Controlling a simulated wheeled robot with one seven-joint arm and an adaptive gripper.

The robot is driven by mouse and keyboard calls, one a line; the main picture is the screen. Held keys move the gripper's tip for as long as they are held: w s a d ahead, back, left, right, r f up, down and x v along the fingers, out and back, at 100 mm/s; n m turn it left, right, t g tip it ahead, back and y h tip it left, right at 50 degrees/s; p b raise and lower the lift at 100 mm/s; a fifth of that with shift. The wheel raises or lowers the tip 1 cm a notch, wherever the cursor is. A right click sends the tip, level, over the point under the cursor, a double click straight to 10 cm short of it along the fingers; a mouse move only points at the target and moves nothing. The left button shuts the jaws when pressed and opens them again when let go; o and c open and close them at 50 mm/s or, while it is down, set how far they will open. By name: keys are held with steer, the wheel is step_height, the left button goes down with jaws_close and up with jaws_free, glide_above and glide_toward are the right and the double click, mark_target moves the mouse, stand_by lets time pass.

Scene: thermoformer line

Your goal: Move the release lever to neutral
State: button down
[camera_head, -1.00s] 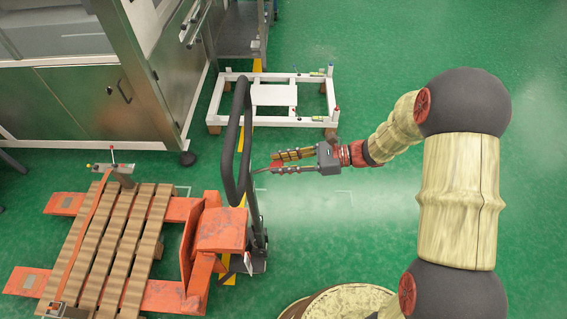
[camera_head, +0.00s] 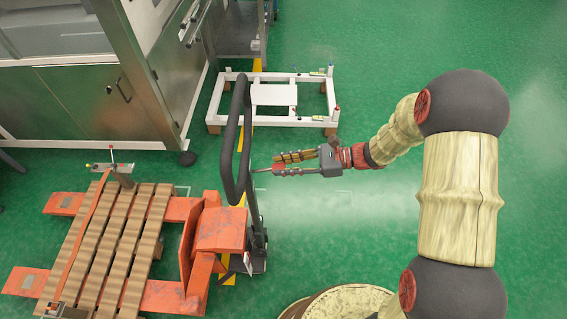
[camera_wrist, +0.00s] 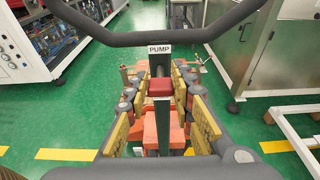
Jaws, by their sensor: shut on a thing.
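The release lever (camera_wrist: 160,87) shows in the wrist view as a red grip between my fingers, just below the PUMP label (camera_wrist: 160,49). In the head view its thin tip (camera_head: 261,170) sticks out past my fingers toward the dark handle loop (camera_head: 231,140) of the orange pallet truck (camera_head: 220,231). My gripper (camera_head: 279,163) is shut on the lever, with tan finger pads on either side of it. The fingers hide part of the lever, and its exact position setting cannot be read.
A slatted wooden pallet (camera_head: 105,245) sits on the truck's forks. A white frame (camera_head: 224,103) stands on the floor behind the handle. A steel machine (camera_head: 100,105) fills the back left. The green floor around my arm is clear.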

steer(key=shift+d+f, duration=0.2)
steer(key=shift+f, duration=0.5)
steer(key=shift+f+b, duration=0.2)
steer(key=shift+b, duration=0.15)
steer(key=c, duration=1.5)
jaws_free()
steer(key=shift+o, duration=0.2)
steer(key=p+v, duration=0.2)
steer(key=v, duration=0.5)
steer(key=shift+p, duration=0.3)
steer(key=v, duration=1.2)
